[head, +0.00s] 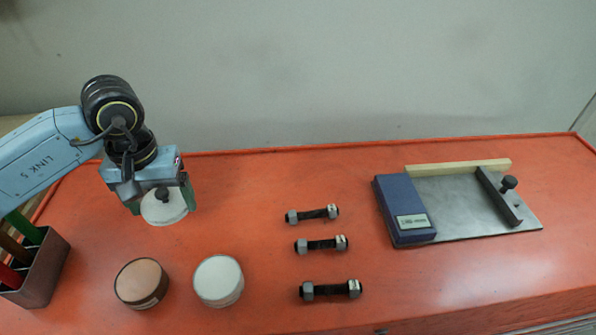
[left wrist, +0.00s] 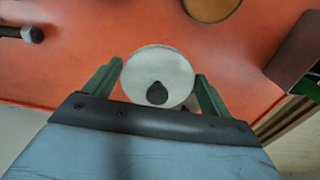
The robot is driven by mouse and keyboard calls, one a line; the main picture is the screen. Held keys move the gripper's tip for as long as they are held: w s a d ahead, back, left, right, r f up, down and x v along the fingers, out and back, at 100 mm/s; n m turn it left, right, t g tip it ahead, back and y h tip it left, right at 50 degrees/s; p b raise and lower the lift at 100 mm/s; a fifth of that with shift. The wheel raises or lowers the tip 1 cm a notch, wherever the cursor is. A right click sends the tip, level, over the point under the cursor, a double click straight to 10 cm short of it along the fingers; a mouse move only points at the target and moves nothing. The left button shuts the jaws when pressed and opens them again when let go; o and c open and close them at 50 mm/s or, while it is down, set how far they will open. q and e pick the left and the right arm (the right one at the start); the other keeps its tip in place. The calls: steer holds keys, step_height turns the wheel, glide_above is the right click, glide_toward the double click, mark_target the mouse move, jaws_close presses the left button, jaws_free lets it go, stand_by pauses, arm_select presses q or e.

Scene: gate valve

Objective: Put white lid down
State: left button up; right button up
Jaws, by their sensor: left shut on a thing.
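The white lid (head: 163,210) is a round white disc with a black knob, at the left of the red bench in the head view. My left gripper (head: 162,198) comes down over it from above. Its green fingers stand on either side of the lid and are shut on it. In the left wrist view the lid (left wrist: 160,65) sits between the two fingertips of the gripper (left wrist: 157,80), its knob toward the palm. I cannot tell whether the lid's underside touches the bench. My right gripper is not in view.
In front of the lid stand a brown-topped round container (head: 141,282) and a white-topped one (head: 219,279). A grey bin (head: 42,275) with coloured handles is at the left. Three bolts (head: 320,245) lie mid-bench. A blue box (head: 402,208) rests on a metal plate (head: 460,220) at right.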

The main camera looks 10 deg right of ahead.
arm_select(q)
steer(key=w+d+f+b, duration=0.1)
steer(key=w+d+b, duration=0.2)
steer(key=w+d, duration=0.45)
steer(key=r+m+b, duration=0.1)
steer(key=m+b, duration=0.1)
steer(key=b, duration=0.3)
glide_above(276, 189)
step_height(276, 189, down, 9)
steer(key=shift+s+f, duration=0.1)
steer(key=shift+f, duration=0.1)
steer(key=o, duration=0.9)
steer(key=shift+c, duration=0.2)
